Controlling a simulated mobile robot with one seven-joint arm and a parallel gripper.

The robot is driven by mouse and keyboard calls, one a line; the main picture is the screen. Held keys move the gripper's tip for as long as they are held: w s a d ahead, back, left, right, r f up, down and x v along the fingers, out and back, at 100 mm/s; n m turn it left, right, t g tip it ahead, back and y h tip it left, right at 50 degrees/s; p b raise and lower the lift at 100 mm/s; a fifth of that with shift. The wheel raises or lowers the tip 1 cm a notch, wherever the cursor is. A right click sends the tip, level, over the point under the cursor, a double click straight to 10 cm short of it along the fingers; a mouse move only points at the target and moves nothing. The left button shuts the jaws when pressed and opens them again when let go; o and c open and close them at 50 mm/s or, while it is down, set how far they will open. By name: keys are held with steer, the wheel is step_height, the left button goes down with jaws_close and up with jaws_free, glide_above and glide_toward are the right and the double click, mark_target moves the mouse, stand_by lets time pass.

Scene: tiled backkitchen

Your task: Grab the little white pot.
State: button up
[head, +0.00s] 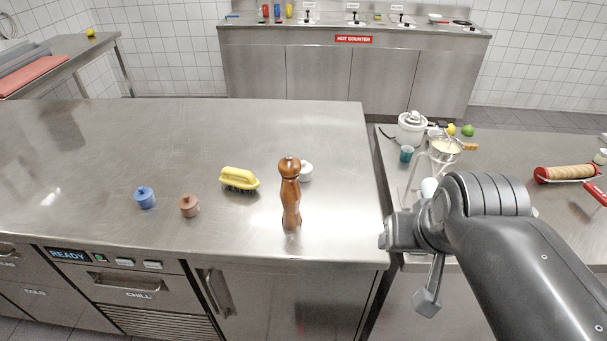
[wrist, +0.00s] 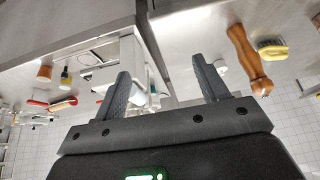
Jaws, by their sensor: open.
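The little white pot (head: 306,172) stands on the large steel counter in the head view. It is just behind and right of a tall brown pepper mill (head: 290,195), which hides its left part. In the wrist view a small white shape, probably the same pot (wrist: 220,66), shows right of the right finger and beside the mill (wrist: 245,55). My gripper (wrist: 160,66) is open, with nothing held between its two dark fingers. In the head view my arm's end is right of the pot and mill, near the gap between the counters, apart from both.
A yellow brush (head: 239,178), a brown pot (head: 189,206) and a blue pot (head: 145,197) stand left of the mill. The right counter holds a white cooker (head: 411,128), a teal cup (head: 406,154) and a rolling pin (head: 566,173). The large counter's back is clear.

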steer(key=w+a+r+g, duration=0.1)
steer(key=w+r, duration=0.1)
steer(key=w, duration=0.3)
steer(key=w+a+r+g, duration=0.1)
steer(key=w+a+r, duration=0.1)
steer(key=w, duration=0.4)
steer(key=n+g, duration=0.1)
steer(key=g, duration=0.3)
glide_above(304, 167)
steer(key=f, duration=1.1)
steer(key=shift+w+a+f, duration=0.15)
steer(key=shift+a, duration=0.1)
steer(key=shift+w+a+f, duration=0.15)
steer(key=shift+f, duration=0.1)
step_height(304, 167, down, 5)
steer(key=shift+r, duration=0.15)
steer(key=shift+d+f, duration=0.15)
steer(key=shift+f, duration=1.4)
steer(key=shift+d+f, duration=0.15)
steer(key=shift+f, duration=1.35)
steer(key=shift+c, duration=0.2)
